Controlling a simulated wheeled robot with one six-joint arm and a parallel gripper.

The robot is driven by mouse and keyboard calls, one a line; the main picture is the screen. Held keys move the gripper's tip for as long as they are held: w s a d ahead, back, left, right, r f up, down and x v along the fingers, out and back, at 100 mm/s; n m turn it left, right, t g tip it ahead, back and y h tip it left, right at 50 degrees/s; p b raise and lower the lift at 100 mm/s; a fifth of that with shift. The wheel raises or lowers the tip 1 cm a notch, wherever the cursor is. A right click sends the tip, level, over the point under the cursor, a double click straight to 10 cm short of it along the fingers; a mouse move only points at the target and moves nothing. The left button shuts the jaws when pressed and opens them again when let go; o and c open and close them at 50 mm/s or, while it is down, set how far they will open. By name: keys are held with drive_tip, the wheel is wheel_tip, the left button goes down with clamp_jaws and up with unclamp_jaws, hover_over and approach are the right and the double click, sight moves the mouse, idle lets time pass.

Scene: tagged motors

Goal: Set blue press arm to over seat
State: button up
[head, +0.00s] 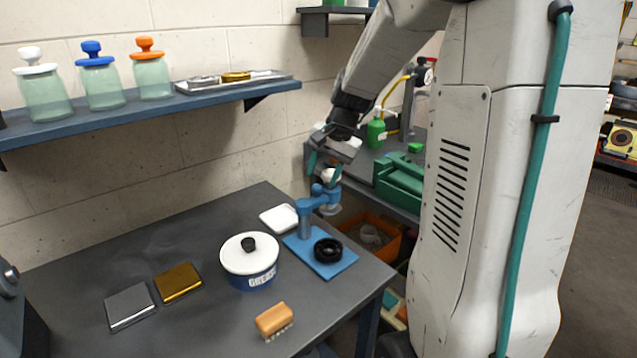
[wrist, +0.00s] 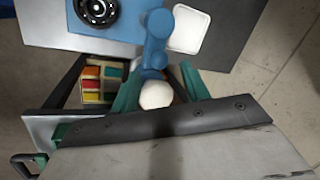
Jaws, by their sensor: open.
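The blue press arm (head: 327,197) reaches from the top of its blue post (head: 305,222) toward the back right, away from the seat. A white knob (head: 328,175) tops its outer end. The black ring-shaped seat (head: 328,251) lies on the blue base plate (head: 339,268), to the front of the post. My gripper (head: 324,166) is at the knob, with teal fingers apart. In the wrist view the knob (wrist: 156,95) sits between the open fingers, nearer the left one; contact is unclear. The press arm (wrist: 155,45) and the seat (wrist: 97,10) also show there.
A white dish (head: 279,218) sits behind the post. A white-lidded blue pot (head: 249,262) stands left of the base plate. A brush (head: 274,320) and two metal plates lie on the table (head: 215,318). An orange bin (head: 372,236) is below, beyond the table edge.

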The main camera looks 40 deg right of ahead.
sight(320, 186)
drive_tip(key=shift+x, duration=1.8)
drive_tip(key=shift+c, duration=0.4)
clamp_jaws()
